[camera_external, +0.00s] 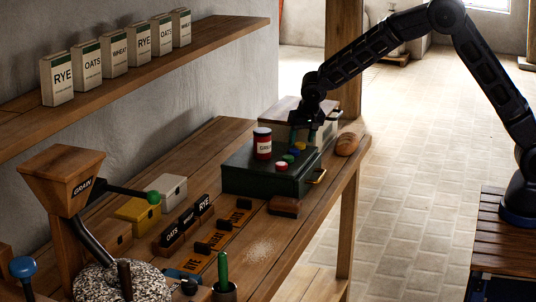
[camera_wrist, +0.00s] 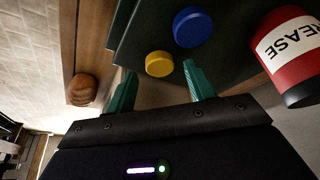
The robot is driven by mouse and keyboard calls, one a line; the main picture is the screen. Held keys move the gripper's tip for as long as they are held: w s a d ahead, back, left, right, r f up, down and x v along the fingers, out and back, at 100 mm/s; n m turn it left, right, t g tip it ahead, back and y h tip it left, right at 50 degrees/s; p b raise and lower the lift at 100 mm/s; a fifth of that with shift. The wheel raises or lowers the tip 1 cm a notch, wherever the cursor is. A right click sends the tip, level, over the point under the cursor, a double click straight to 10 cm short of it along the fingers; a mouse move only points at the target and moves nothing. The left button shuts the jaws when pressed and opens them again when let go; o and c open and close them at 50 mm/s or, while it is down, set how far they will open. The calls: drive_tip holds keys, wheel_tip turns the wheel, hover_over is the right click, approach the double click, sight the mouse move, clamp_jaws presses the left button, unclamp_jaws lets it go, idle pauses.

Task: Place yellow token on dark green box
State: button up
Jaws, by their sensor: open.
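The dark green box (camera_external: 240,182) stands on the workbench, its lid dark in the wrist view (camera_wrist: 235,65). The yellow token (camera_external: 294,152) appears to lie flat on its lid, and it also shows in the wrist view (camera_wrist: 159,64) just beyond and between my fingertips. A blue token (camera_external: 288,159) lies beside it, larger in the wrist view (camera_wrist: 193,27). A red token (camera_external: 281,166) is nearer the front edge. A green token-like spot (camera_external: 300,146) shows by my fingers. My gripper (camera_external: 304,140) is open, above the lid's far right part; its teal fingers (camera_wrist: 160,84) hold nothing.
A bread loaf (camera_external: 347,144) lies right of the box. A lidded pale box (camera_external: 280,121) stands behind.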

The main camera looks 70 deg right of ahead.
drive_tip(key=v, duration=1.1)
drive_tip(key=s+d+r+n+y, duration=0.1)
drive_tip(key=s+d+r+n, duration=0.1)
drive_tip(key=s+r, duration=0.95)
drive_tip(key=s+r+n+t+y, duration=0.1)
drive_tip(key=s+r+n, duration=0.1)
drive_tip(key=s, duration=1.2)
drive_tip(key=s+r+n+y, duration=0.1)
drive_tip(key=s+r+n, duration=0.1)
drive_tip(key=s, duration=1.2)
drive_tip(key=s+a+f+n, duration=0.1)
drive_tip(key=s+f+n, duration=0.2)
drive_tip(key=s, duration=1)
drive_tip(key=shift+s, duration=0.35)
